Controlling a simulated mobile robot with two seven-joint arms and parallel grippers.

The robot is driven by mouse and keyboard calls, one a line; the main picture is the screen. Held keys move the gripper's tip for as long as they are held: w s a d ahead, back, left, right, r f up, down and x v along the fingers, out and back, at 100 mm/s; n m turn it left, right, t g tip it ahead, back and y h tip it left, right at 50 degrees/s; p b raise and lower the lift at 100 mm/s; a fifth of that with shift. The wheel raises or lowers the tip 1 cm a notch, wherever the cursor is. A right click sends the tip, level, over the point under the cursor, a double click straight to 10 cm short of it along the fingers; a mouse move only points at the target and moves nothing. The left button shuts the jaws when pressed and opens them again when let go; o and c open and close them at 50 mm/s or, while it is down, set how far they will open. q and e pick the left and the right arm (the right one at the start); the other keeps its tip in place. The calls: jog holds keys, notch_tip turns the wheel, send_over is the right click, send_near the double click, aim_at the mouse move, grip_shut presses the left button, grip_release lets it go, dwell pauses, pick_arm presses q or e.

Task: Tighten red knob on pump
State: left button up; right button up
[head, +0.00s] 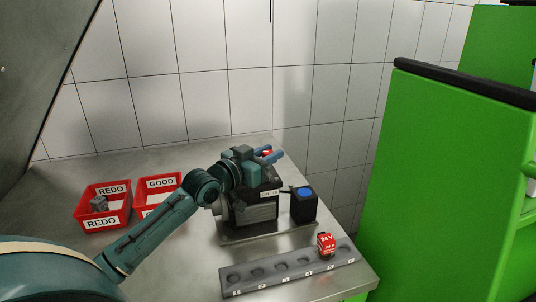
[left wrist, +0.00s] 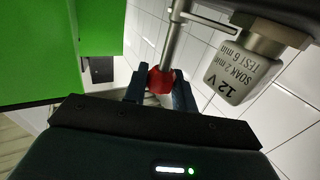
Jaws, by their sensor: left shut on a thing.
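The red knob (left wrist: 160,80) shows in the left wrist view at the end of a thin metal rod. My left gripper (left wrist: 159,88) is shut on it, with one dark finger on each side. In the head view my left gripper (head: 268,155) is at the top of the testbench, and only a little red shows between its blue fingers. A white pump (left wrist: 236,72) marked 12 V, SOAK 2 min and TEST 6 min hangs beside the rod in the left wrist view. My right gripper is not in view.
The dark testbench (head: 256,214) stands on the metal table, with a blue-buttoned box (head: 304,207) beside it. A red 24 V pump (head: 326,246) stands on a grey rack (head: 283,273) in front. Red bins marked REDO (head: 101,222) and GOOD (head: 161,184) are left. A green cabinet (head: 440,180) is right.

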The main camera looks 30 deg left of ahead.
pick_arm(q)
jog(key=shift+r, duration=0.1)
jog(key=o, duration=1)
jog(key=shift+c, duration=0.2)
jog(key=s+a+b, duration=0.2)
jog(key=s, duration=1.1)
jog(key=shift+a+b, duration=0.3)
